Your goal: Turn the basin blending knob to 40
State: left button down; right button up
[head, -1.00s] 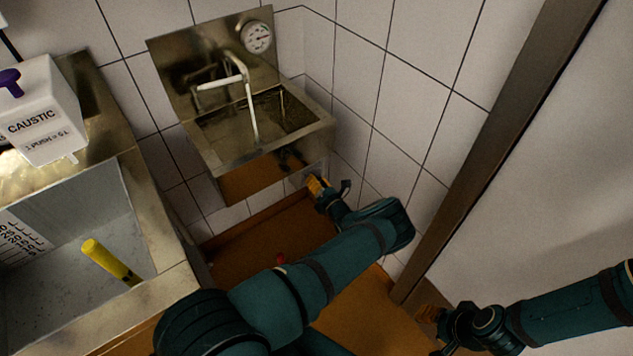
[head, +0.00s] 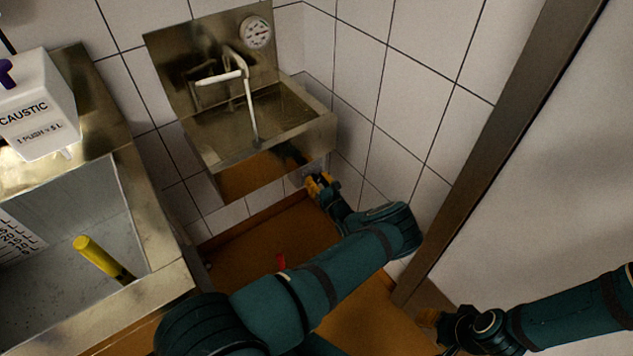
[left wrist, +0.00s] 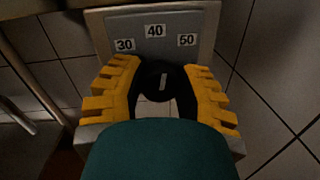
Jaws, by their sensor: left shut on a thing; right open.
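The black blending knob (left wrist: 158,88) shows in the left wrist view, with a white mark on its face. It is mounted on a grey plate (left wrist: 180,44) labelled 30, 40 and 50. The mark stands nearly upright, toward the 40 label (left wrist: 155,31); its exact reading is hard to tell. My left gripper (left wrist: 158,92) has its yellow fingers on both sides of the knob, shut on it. In the head view, my left gripper (head: 318,183) is under the right side of the steel basin (head: 262,148) and hides the knob. My right gripper (head: 432,322) is open, low at the right.
A white tap (head: 247,100) and a round dial (head: 256,33) are above the basin. A large steel sink (head: 165,245) with a yellow-handled tool (head: 95,256) is at left, beside a white CAUSTIC container (head: 38,105). A tiled wall (head: 400,100) closes in at right.

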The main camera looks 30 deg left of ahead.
pick_arm(q)
jog(key=shift+n+b, duration=0.3)
jog(key=shift+n, duration=0.9)
jog(key=c, duration=0.6)
grip_release()
jog(key=v, duration=1.2)
jog(key=shift+w+f, duration=0.15)
